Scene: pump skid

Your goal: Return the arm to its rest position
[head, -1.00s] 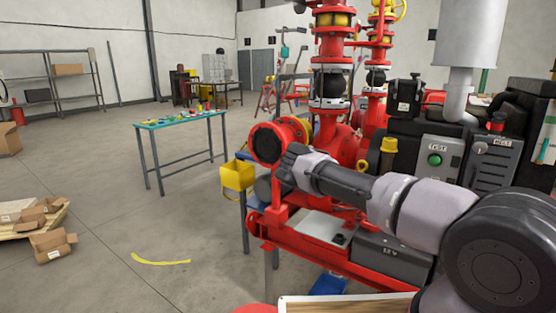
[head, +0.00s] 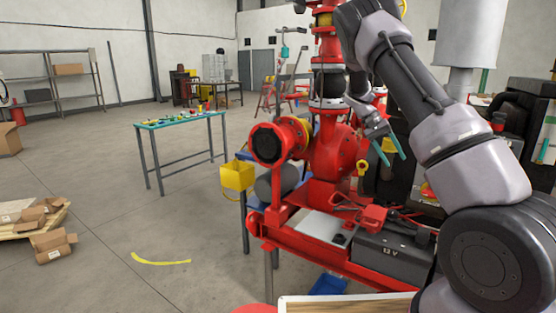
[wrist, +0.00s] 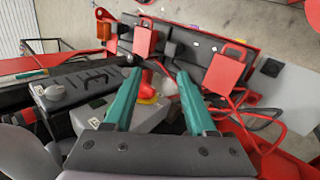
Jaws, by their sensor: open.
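My gripper (head: 391,150) shows in the head view in front of the red pump skid (head: 330,260), with its two teal fingers apart and nothing between them. My arm is bent, with the elbow raised high and the forearm coming down to the gripper. In the wrist view my gripper (wrist: 160,92) is also open and empty, above the skid. Beyond the fingers is a red and yellow part (wrist: 150,86). The gripper appears clear of the parts below it, though the exact gap is hard to tell.
The red pump (head: 335,150) and its vertical pipe stand close beside my arm. A yellow bin (head: 237,176) hangs at the skid's left. Open floor lies toward the teal table (head: 180,121).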

